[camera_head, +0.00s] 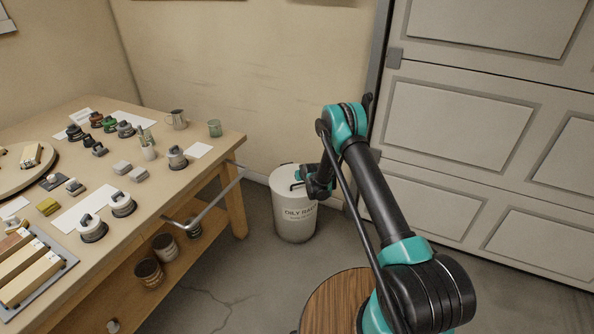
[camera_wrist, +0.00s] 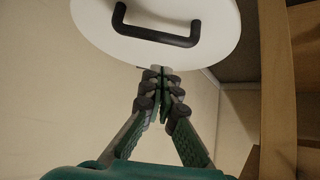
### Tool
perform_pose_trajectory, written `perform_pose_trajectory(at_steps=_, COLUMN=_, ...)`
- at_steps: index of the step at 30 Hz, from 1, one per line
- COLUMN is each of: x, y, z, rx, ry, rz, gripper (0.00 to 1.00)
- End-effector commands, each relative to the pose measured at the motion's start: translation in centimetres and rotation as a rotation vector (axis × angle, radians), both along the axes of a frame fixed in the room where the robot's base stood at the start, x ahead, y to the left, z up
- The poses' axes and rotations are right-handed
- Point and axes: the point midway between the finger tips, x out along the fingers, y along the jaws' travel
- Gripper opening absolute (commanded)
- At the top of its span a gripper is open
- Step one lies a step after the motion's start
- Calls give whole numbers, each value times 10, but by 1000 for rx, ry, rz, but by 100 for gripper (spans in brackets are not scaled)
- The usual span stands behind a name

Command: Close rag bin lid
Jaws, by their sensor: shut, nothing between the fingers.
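The white rag bin (camera_head: 294,222), with dark "OILY RAGS" lettering, stands upright on the floor between the bench and the panelled door. Its pale round lid (camera_head: 286,177) shows at the top of the bin; I cannot tell whether it is fully seated. In the wrist view the lid (camera_wrist: 205,18) fills the top, with its black bar handle (camera_wrist: 155,32) facing me. My gripper (camera_head: 300,179) is at the bin's top, on its right side. In the wrist view my gripper (camera_wrist: 161,76) is shut and empty, its fingertips close to the lid's near edge. Contact is unclear.
The wall is close behind the bin. The panelled door (camera_head: 450,120) is at right. A round wooden top (camera_head: 335,300) is in front.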

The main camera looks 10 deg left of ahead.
Motion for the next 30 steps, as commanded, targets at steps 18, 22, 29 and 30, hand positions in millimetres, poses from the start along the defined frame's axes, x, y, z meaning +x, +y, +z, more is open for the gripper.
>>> perform_pose_trajectory(at_steps=18, x=-6, y=-3, z=-28, rx=0, ry=0, rz=0, gripper=0)
perform_pose_trajectory(at_steps=22, x=-6, y=-3, z=-28, rx=0, ry=0, rz=0, gripper=0)
perform_pose_trajectory(at_steps=29, x=-5, y=-3, z=-26, rx=0, ry=0, rz=0, gripper=0)
perform_pose_trajectory(at_steps=30, x=-5, y=-3, z=-24, rx=0, ry=0, rz=0, gripper=0)
